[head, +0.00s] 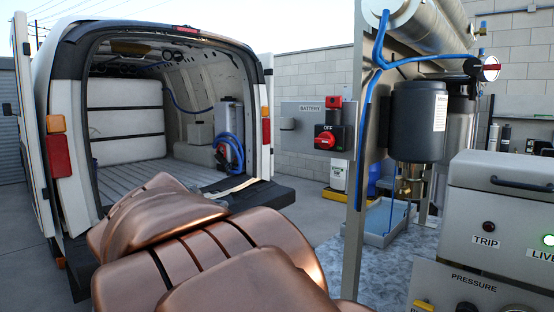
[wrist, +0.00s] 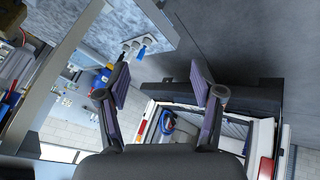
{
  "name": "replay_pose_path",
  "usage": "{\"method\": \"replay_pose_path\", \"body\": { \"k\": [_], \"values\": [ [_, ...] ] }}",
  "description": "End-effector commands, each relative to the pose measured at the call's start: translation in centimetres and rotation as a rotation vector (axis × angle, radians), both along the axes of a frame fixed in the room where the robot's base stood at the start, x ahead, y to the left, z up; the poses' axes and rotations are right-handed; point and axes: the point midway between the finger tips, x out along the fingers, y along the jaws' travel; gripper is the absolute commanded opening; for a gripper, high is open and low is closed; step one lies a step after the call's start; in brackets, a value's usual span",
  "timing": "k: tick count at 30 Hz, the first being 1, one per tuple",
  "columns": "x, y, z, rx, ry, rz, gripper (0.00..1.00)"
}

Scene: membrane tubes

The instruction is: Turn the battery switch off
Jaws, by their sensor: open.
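The battery panel (head: 299,108) is a grey plate labelled BATTERY, on the left side of the metal frame in the head view. On it is a red rotary switch (head: 325,140) on a black plate; small lettering above the knob seems to read OFF, but the knob's exact setting is too small to tell. A smaller red part (head: 333,102) sits above it, and a grey part sticks out at the panel's left edge. My gripper (wrist: 161,68) is open and empty in the wrist view, fingers wide apart. I cannot make out the switch in the wrist view.
A white van (head: 60,110) with open rear stands at left, behind my copper-coloured arm. The metal frame post (head: 357,190) stands right of the panel, with blue hoses and a dark cylinder (head: 417,120). A control box (head: 500,200) with TRIP and LIVE lamps is at right.

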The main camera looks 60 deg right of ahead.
Motion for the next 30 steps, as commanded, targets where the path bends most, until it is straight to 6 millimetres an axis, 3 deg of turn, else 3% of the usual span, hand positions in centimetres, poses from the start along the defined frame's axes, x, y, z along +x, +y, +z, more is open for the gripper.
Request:
{"method": "replay_pose_path", "body": {
  "k": [1, 3, 7, 12, 16, 21, 30],
  "values": [
    [0.0, -3.0, 1.2, -0.082, -0.055, -0.085, 0.67],
    [-0.2, -6.7, 4.5, -0.206, -0.136, -0.194, 0.67],
    [-1.5, -12.3, 11.2, -0.438, -0.284, -0.368, 0.67],
    [-3.9, -16.4, 19.5, -0.713, -0.449, -0.525, 0.67],
    [-5.3, -17.4, 23.9, -0.858, -0.533, -0.584, 0.67],
    [-6.0, -17.8, 26.8, -0.945, -0.586, -0.61, 0.67],
    [-6.7, -21.2, 27.1, -0.949, -0.588, -0.613, 0.67]
  ]
}}
